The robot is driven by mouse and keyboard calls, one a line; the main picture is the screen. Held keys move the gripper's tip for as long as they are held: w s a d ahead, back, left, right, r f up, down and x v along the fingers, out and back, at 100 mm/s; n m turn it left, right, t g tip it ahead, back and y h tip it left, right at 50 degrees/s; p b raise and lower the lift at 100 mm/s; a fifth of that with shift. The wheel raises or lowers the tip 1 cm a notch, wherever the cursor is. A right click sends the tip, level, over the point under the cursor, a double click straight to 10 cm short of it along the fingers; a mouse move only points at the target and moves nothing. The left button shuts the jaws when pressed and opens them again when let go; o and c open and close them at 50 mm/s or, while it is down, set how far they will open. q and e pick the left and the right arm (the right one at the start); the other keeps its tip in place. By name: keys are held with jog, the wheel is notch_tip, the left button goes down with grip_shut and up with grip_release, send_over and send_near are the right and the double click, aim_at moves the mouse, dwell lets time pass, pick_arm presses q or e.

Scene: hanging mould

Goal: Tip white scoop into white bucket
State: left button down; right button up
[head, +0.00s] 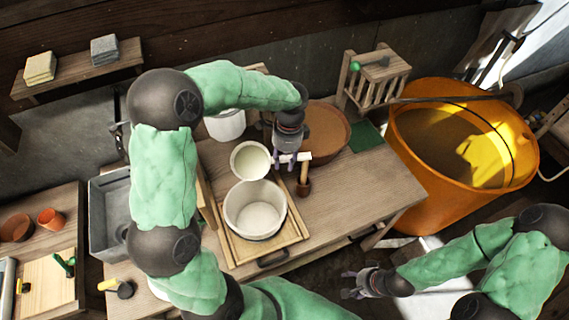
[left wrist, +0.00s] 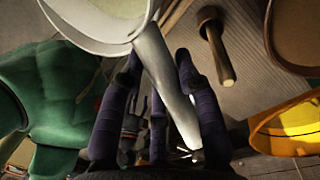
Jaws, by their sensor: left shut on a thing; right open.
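The white scoop (head: 250,161) holds a pale cream filling and looks near level. Its handle runs right into my left gripper (head: 284,160), which is shut on it. In the left wrist view the scoop's bowl (left wrist: 95,22) is at the top left and its handle (left wrist: 166,85) passes between the fingers of my left gripper (left wrist: 158,95). A white bucket (head: 232,222) with a pale layer inside stands on a wooden tray, in front of the scoop. The scoop's near edge overlaps the bucket's far rim in the picture; the height between them is unclear. My right gripper (head: 362,284) is open and empty, low at the right.
Another white container (head: 225,126) stands behind my left arm. A brown bowl (head: 326,126) and a wooden-handled tool (head: 304,178) are close to my left gripper. A large orange tub (head: 440,205) is at the right. The right part of the bench (head: 375,188) is clear.

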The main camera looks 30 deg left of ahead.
pick_arm(q)
jog(key=s+d+f+t+y+b, duration=0.1)
jog(key=t+b, duration=0.4)
jog(key=b, duration=0.9)
jog(key=s+d+f+t+y+b, duration=0.1)
jog(key=t+y+b, duration=0.5)
jog(key=b, duration=0.8)
jog(key=shift+s+d+f+n+b, duration=0.35)
jog(key=shift+s+f, duration=0.25)
jog(key=shift+s, duration=0.65)
dwell(1.0)
